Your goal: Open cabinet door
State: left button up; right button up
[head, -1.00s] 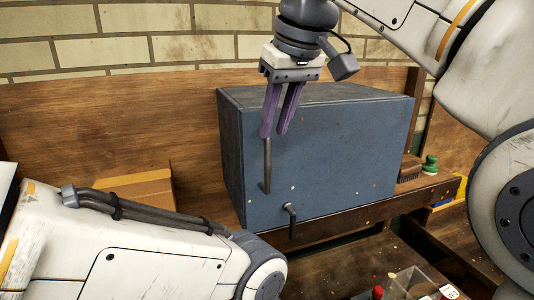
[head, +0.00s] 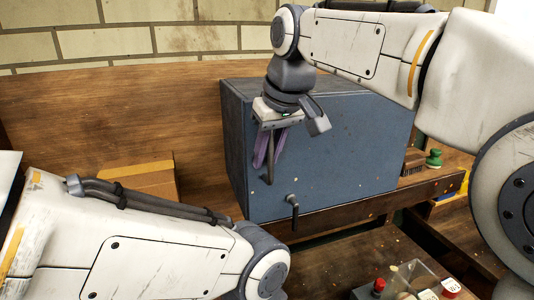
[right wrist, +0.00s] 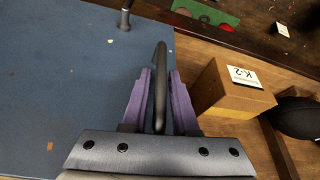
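The blue-grey cabinet (head: 345,150) stands on a wooden bench, its front face flush, with no open gap visible. A dark upright bar handle (head: 270,172) is at the left of its front. My right gripper (head: 268,150), with purple fingers, has come down over the handle. In the right wrist view the dark handle (right wrist: 160,90) stands between the two fingers (right wrist: 162,95), with narrow gaps beside it, so the gripper looks open around it. The blue cabinet face (right wrist: 60,90) fills the left of that view. My left gripper is out of the head view; only its arm shows.
A short dark lever (head: 293,205) sticks out low on the front. A cardboard box (head: 145,182) stands left of the cabinet. A brush (head: 413,160) and a green-topped item (head: 434,158) are at right. A box labelled K-2 (right wrist: 230,90) shows in the wrist view.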

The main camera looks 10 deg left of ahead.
grip_shut()
dwell(1.4)
